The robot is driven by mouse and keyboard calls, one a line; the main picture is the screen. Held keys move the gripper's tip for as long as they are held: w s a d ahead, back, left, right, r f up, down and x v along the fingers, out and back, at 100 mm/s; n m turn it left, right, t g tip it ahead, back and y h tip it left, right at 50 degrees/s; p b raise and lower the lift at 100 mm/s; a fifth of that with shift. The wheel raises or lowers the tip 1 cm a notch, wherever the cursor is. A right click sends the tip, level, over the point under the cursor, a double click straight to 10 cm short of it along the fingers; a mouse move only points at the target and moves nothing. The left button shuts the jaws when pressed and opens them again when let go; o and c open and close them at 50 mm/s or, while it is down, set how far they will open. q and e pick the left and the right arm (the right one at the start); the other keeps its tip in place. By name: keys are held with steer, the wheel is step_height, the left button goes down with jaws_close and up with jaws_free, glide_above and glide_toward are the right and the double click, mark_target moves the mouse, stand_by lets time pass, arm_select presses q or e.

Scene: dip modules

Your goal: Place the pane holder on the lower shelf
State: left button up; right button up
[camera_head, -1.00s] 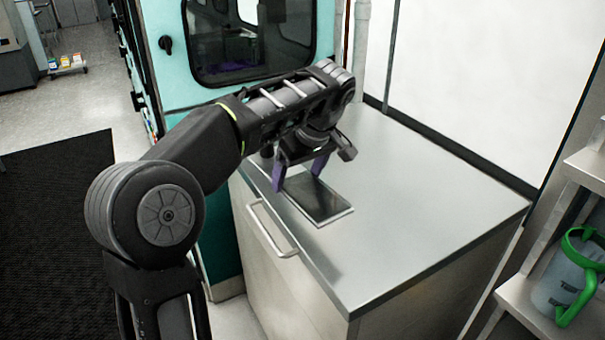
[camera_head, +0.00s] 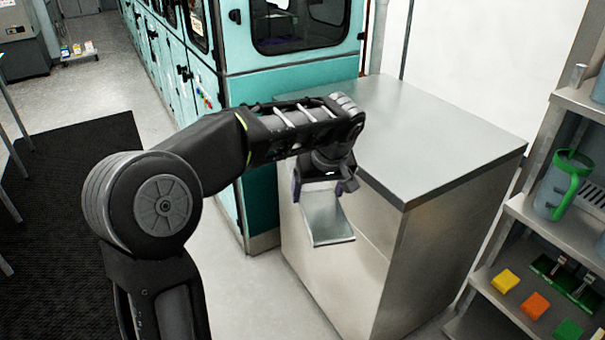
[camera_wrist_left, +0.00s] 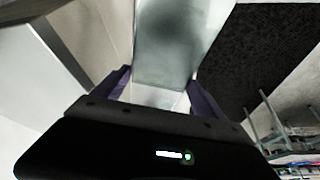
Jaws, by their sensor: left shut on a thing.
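The pane holder (camera_head: 327,219) is a flat, shiny metal plate that hangs below my left gripper (camera_head: 322,190), in front of the steel cabinet. My left gripper is shut on it, with purple fingers at its two sides. In the left wrist view the pane holder (camera_wrist_left: 178,42) extends away between the fingers of the gripper (camera_wrist_left: 160,88). The shelf unit stands at the right, and its lower shelf (camera_head: 490,300) holds small coloured blocks. My right gripper is not in view.
The steel cabinet (camera_head: 440,140) has a clear top. A grey jug with a green handle (camera_head: 560,185) stands on the upper shelf. Yellow (camera_head: 505,281), orange (camera_head: 535,305) and green (camera_head: 568,330) blocks and green clamp-like parts (camera_head: 565,280) occupy the lower shelf. Teal machines (camera_head: 270,85) stand behind.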

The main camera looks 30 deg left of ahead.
arm_select(q)
steer(key=s+d+f+m+t+h, duration=0.1)
steer(key=s+d+f+m+h, duration=0.2)
steer(key=d+f+m, duration=0.6)
steer(key=d+f, duration=0.4)
steer(key=shift+t, duration=0.3)
